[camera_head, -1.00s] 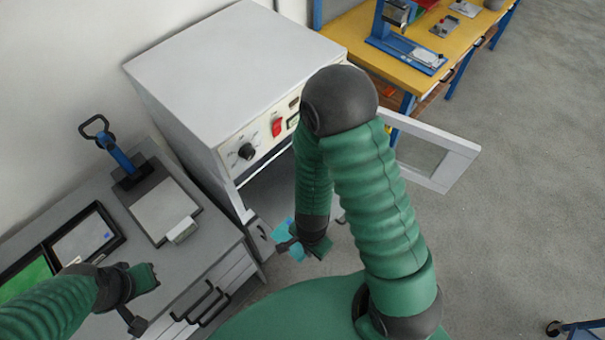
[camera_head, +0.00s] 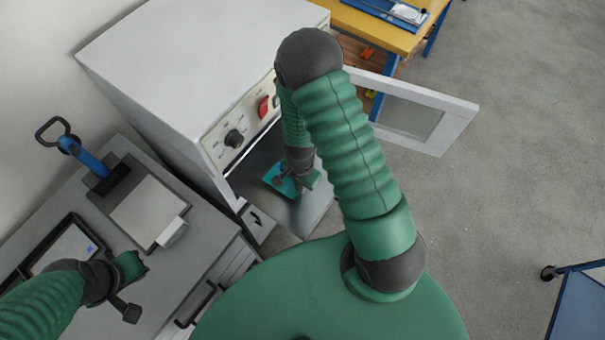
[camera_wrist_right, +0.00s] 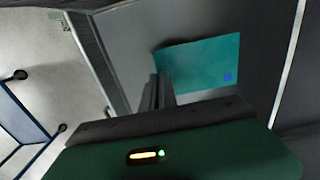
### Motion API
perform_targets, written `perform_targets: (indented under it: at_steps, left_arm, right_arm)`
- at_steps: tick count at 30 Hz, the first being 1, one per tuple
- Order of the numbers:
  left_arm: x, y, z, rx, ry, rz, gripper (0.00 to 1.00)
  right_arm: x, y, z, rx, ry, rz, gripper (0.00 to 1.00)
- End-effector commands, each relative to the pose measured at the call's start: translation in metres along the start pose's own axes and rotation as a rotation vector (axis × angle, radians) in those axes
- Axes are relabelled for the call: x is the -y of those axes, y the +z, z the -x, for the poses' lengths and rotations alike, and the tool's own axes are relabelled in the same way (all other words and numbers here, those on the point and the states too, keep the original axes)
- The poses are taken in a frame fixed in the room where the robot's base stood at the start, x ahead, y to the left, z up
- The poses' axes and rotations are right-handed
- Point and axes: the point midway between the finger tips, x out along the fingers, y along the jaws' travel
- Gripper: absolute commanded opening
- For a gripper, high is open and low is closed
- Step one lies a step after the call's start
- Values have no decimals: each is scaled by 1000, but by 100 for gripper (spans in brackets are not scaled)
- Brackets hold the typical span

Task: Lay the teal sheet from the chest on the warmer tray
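The teal sheet (camera_head: 283,183) is in my right gripper (camera_head: 296,182), at the open front of the white warmer (camera_head: 205,55). In the right wrist view, the sheet (camera_wrist_right: 205,62) is a flat teal rectangle with a small blue square near one corner. The right fingers (camera_wrist_right: 156,95) are shut on its near edge. Below the sheet is a flat grey surface (camera_head: 308,211), which looks like the warmer tray; I cannot tell whether the sheet touches it. My left gripper (camera_head: 138,288) is open and empty above the grey bench.
The warmer's windowed door (camera_head: 420,115) stands open to the right. A drawer chest (camera_head: 215,250) stands left of the warmer, with a blue-handled press (camera_head: 90,160) and a black-framed tray (camera_head: 72,222) on top. A yellow bench (camera_head: 375,28) is behind.

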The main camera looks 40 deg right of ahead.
Motion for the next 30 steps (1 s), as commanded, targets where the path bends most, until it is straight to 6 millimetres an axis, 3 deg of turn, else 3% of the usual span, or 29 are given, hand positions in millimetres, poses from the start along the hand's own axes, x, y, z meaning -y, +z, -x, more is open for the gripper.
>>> perform_targets:
  at_steps: [3,7,13,19,24,30]
  left_arm:
    - [0,-2,6,0,0,1,0]
    - [0,-2,7,0,0,1,0]
    - [0,-2,9,0,0,1,0]
    - [0,-2,9,0,0,1,0]
    - [0,-2,9,0,0,1,0]
    - [0,-2,9,0,0,1,0]
  right_arm:
    - [14,-26,-1,-2,-1,1,0]
    - [19,-40,-7,2,0,1,0]
    - [19,-41,-38,4,1,1,0]
    - [19,-41,-40,2,0,1,0]
    - [19,-41,-40,2,0,1,24]
    - [19,-40,-40,2,0,1,24]
